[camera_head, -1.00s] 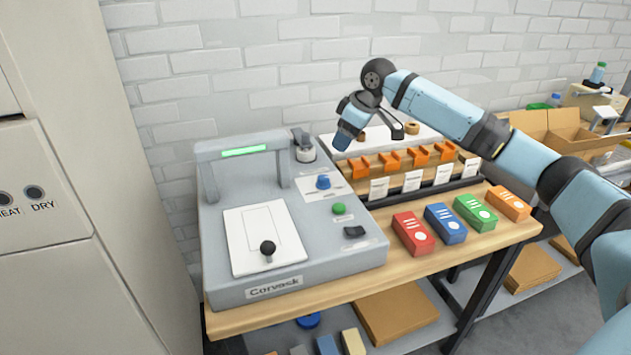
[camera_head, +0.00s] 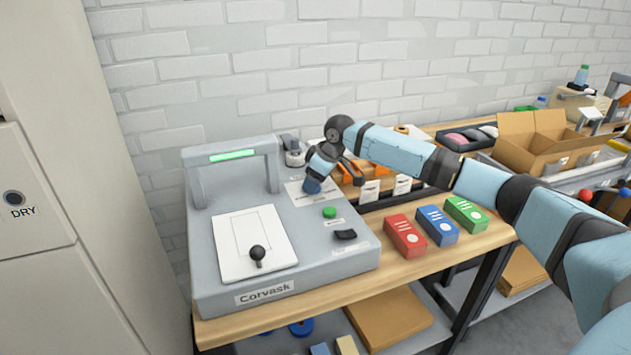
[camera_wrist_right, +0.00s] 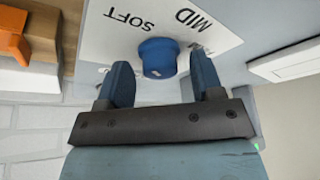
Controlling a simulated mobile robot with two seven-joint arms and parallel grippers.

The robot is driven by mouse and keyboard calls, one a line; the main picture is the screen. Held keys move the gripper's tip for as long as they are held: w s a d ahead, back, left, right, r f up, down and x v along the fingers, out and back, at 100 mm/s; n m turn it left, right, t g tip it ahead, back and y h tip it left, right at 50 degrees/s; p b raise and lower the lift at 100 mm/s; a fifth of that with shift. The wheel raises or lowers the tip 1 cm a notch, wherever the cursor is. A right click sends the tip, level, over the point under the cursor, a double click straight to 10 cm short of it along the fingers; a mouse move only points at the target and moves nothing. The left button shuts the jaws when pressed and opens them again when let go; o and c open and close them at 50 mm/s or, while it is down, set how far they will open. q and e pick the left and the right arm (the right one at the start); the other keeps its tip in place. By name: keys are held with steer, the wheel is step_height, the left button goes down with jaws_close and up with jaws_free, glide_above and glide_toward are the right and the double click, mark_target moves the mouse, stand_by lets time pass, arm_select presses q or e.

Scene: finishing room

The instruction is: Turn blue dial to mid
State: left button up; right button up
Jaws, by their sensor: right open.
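The blue dial (camera_wrist_right: 158,58) sits on a white label plate (camera_wrist_right: 120,32) in the right wrist view. The words SOFT and MID show on the plate, and other lettering is partly hidden. My right gripper (camera_wrist_right: 163,75) is open, with one blue finger on each side of the dial. The dial stands between and just beyond the fingertips, and nothing is gripped. In the head view my right gripper (camera_head: 311,186) is over the dial's place on the grey Corvask machine (camera_head: 345,260) and hides the dial. My left gripper is not in view.
The machine also has a green button (camera_head: 329,212), a black switch (camera_head: 345,235) and a black-knobbed lever (camera_head: 257,253). Red (camera_head: 405,236), blue (camera_head: 437,226) and green (camera_head: 466,214) boxes stand on the bench to its right. A rack with orange holders is behind my gripper.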

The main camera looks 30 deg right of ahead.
steer(key=shift+c, duration=0.4)
